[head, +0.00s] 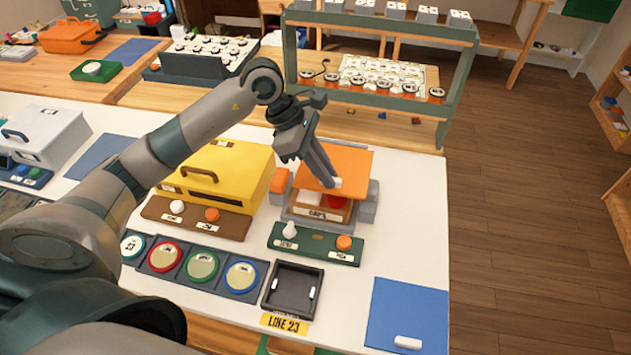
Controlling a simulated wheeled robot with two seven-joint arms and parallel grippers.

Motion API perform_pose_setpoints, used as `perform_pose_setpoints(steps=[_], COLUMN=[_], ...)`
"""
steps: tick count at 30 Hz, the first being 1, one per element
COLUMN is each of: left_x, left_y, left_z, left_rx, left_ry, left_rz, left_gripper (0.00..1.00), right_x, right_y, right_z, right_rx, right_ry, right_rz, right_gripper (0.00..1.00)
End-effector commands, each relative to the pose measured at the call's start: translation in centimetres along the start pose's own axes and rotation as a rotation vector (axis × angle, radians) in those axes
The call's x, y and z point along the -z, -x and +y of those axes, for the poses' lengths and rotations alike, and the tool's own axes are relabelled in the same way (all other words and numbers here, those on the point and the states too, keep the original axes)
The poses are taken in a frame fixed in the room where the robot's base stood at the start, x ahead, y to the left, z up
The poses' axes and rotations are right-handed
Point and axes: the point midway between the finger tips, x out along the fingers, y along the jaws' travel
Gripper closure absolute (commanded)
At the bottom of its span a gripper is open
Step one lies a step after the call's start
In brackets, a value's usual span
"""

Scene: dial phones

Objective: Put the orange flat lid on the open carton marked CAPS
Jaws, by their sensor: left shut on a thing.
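The orange flat lid (348,161) is in my left gripper (331,183), which is shut on it near its front edge. The lid is tilted over the open carton (319,212), covering its back part. The carton is brown with a small label on its front, too small to read surely; a white piece and a red piece (338,202) show inside. It sits in a grey holder (368,205) with an orange block at its left. I cannot tell whether the lid touches the carton. My right gripper is out of view.
A yellow box (222,170) stands left of the carton. A green panel (316,243) with white and orange knobs lies in front, then a black tray (293,287) and several round dials. A blue mat (405,310) lies front right. The table right of the carton is clear.

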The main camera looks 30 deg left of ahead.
Motion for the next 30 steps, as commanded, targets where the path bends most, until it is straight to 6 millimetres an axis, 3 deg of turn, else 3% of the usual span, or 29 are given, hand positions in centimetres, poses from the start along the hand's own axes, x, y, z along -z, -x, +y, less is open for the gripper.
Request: perform_pose_setpoints(steps=[7,20,30], left_x=[2.5,2.7,4.3], left_y=[0.0,-0.2,-3.1], left_z=[-0.3,-0.3,-0.3], left_rx=[0.0,0.0,0.001], left_ry=[0.002,0.0,0.002], left_rz=[0.001,0.0,-0.001], left_gripper=[1.0,1.0,1.0], right_x=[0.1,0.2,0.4], right_y=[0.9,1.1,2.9], right_z=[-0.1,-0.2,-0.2], right_rx=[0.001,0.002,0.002], right_ry=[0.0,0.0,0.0], right_rz=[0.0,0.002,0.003], right_gripper=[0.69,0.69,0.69])
